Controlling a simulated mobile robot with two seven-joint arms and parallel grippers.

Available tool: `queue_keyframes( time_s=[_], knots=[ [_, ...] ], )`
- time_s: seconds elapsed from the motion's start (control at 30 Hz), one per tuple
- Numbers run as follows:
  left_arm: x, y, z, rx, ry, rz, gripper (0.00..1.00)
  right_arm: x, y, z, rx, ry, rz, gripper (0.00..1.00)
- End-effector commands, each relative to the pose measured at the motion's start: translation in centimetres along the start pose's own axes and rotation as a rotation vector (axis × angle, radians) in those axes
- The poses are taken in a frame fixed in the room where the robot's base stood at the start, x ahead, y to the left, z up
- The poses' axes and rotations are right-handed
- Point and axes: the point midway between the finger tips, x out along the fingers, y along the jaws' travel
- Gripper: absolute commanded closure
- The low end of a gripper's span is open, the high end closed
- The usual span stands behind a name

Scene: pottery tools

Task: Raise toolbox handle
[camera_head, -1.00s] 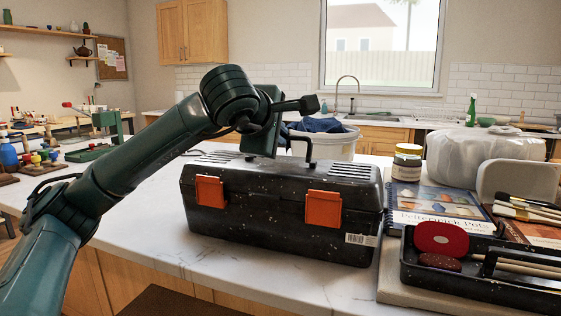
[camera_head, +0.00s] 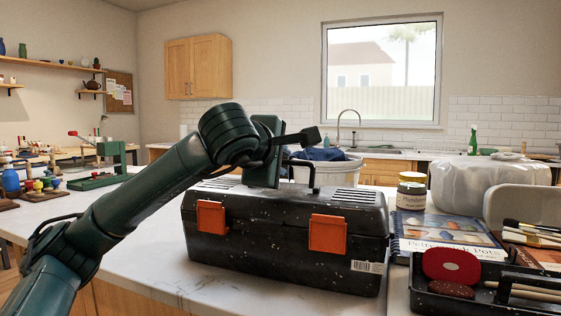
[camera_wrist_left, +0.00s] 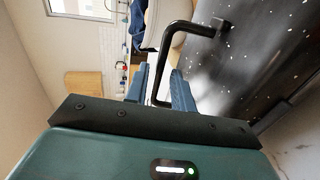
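The black speckled toolbox (camera_head: 270,247) stands on the white countertop, with two orange latches on its front. Its dark handle (camera_head: 316,180) stands up from the lid. My left gripper (camera_wrist_left: 158,84) is at the handle, above the lid. In the head view the fingertips are hidden behind the wrist and handle. My right gripper is not in view.

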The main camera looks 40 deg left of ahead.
Motion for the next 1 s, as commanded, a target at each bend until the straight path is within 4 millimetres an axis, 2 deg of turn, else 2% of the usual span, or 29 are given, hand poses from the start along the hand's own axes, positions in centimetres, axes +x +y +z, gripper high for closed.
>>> queue_keyframes(
  time_s=[0.3, 0.43, 0.57, 0.8, 1.0],
  knots=[
    [-0.1, 0.0, 0.0, 0.0, 0.0, 0.0, 0.69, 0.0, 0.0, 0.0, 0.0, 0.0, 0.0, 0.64],
    [-1.0, 0.1, 0.0, -0.001, -0.001, 0.003, 0.69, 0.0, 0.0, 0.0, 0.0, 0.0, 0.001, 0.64],
    [-3.3, 0.1, 0.0, -0.001, -0.001, 0.004, 0.69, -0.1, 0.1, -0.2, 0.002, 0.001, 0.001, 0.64],
    [-8.8, 0.2, 0.0, 0.0, -0.002, 0.005, 0.69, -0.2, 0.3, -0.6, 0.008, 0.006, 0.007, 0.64],
    [-12.0, 0.2, 0.0, -0.001, -0.001, 0.003, 0.69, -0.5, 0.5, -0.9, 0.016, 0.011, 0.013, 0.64]
  ],
)
